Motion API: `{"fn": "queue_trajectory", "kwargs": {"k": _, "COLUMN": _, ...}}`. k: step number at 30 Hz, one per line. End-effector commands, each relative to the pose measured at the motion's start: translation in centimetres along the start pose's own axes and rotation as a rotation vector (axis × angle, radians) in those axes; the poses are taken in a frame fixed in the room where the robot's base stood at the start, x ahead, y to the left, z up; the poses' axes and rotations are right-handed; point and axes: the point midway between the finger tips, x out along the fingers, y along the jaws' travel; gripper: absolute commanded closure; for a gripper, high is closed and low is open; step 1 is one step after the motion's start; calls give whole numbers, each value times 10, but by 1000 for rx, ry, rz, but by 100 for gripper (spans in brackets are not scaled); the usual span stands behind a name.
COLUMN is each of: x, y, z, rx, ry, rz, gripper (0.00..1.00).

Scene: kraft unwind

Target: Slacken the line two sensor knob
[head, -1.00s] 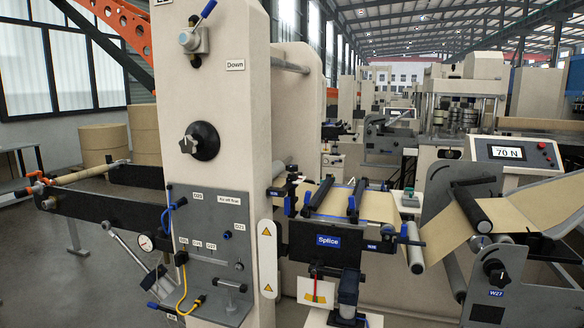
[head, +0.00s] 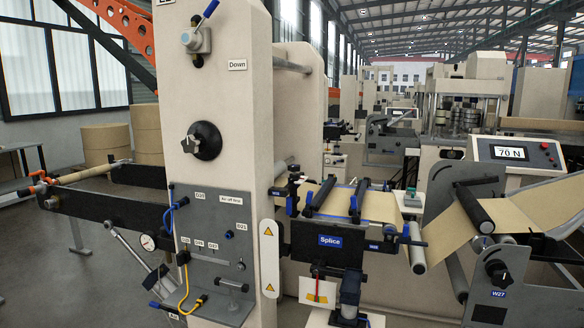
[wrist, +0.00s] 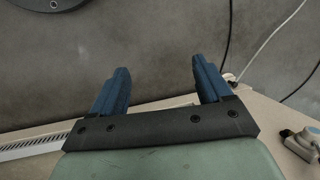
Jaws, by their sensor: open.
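No label that I can read names a line two sensor knob, so I cannot tell which part it is. In the head view a large black knob with a grey handle (head: 202,140) sits on the beige column. A small blue knob (head: 228,234) is on the grey panel (head: 190,262) below it. Another black knob (head: 498,275) is on the grey plate marked W27 at the right. My gripper (wrist: 160,68) shows only in the wrist view, its two blue fingers apart and nothing between them, over a grey surface.
In the wrist view a dark round part (wrist: 50,3) is at the top left, cables run at the right, and a small grey fitting (wrist: 303,143) is at the lower right. The head view shows a splice table (head: 345,241) and a 70 N display (head: 510,153).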

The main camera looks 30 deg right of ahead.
Motion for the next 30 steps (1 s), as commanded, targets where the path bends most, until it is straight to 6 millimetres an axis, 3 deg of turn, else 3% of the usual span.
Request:
{"fn": "queue_trajectory", "kwargs": {"k": 1, "x": -18, "y": 0, "z": -19, "rx": 36, "ry": 35, "rz": -37, "gripper": 22}}
{"fn": "queue_trajectory", "kwargs": {"k": 6, "x": -79, "y": 2, "z": -70, "rx": 150, "ry": 142, "rz": -162, "gripper": 22}}
{"fn": "queue_trajectory", "kwargs": {"k": 14, "x": -189, "y": 24, "z": -137, "rx": 306, "ry": 310, "rz": -350, "gripper": 22}}
{"fn": "queue_trajectory", "kwargs": {"k": 25, "x": -340, "y": 76, "z": -194, "rx": 454, "ry": 540, "rz": -563, "gripper": 22}}
{"fn": "queue_trajectory", "kwargs": {"k": 30, "x": -423, "y": 112, "z": -239, "rx": 450, "ry": 767, "rz": -604, "gripper": 22}}
